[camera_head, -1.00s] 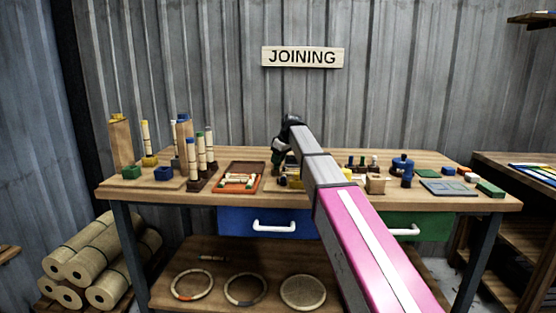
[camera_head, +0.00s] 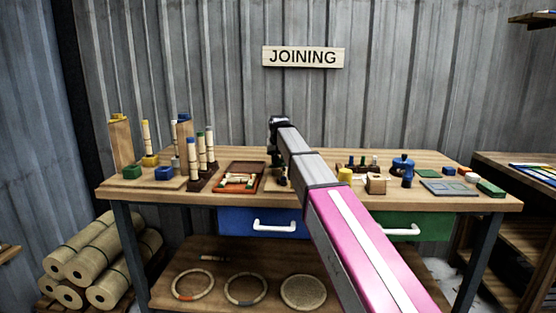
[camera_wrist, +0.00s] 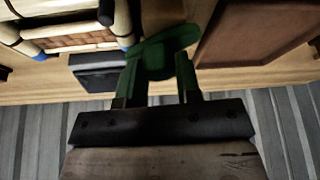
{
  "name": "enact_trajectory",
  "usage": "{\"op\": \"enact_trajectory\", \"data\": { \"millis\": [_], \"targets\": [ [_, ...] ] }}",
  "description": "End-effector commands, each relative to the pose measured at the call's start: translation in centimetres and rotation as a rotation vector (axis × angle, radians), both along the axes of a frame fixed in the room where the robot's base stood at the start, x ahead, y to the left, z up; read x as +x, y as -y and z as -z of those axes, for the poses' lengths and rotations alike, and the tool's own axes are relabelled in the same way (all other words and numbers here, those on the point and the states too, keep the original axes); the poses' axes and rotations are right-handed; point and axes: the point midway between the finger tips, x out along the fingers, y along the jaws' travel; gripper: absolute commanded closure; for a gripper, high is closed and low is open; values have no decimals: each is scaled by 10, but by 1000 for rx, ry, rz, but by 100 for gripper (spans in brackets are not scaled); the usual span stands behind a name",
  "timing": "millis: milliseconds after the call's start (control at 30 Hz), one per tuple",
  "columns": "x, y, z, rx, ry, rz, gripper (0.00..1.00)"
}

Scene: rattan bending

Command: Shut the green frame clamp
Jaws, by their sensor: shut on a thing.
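The green frame clamp shows in the wrist view as a rounded green piece (camera_wrist: 168,46) at the top centre. My gripper (camera_wrist: 157,72) reaches up to it, with a finger on each side, and is shut on this green piece. How far the clamp's lever is turned cannot be told. In the head view my gripper (camera_head: 273,152) is low over the back middle of the bench, and the clamp is hidden behind it and my arm. A pale pole frame with a brown woven panel (camera_wrist: 75,32) lies left of the clamp in the wrist view.
A brown tray (camera_head: 226,168) with pale pieces lies left of my gripper on the bench (camera_head: 330,199). Upright posts (camera_head: 191,152) stand farther left. A yellow cylinder (camera_head: 345,175), a wooden block (camera_head: 376,184) and a blue piece (camera_head: 403,166) stand to the right.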

Motion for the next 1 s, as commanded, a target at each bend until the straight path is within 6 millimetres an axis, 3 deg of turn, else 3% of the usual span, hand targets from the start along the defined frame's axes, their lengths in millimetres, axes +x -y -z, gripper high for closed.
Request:
{"op": "enact_trajectory", "data": {
  "millis": [500, 1000],
  "targets": [
    [1, -2, 0, -1, -1, 420, 92],
    [0, -2, 0, 1, -2, 563, 92]
  ]
}}
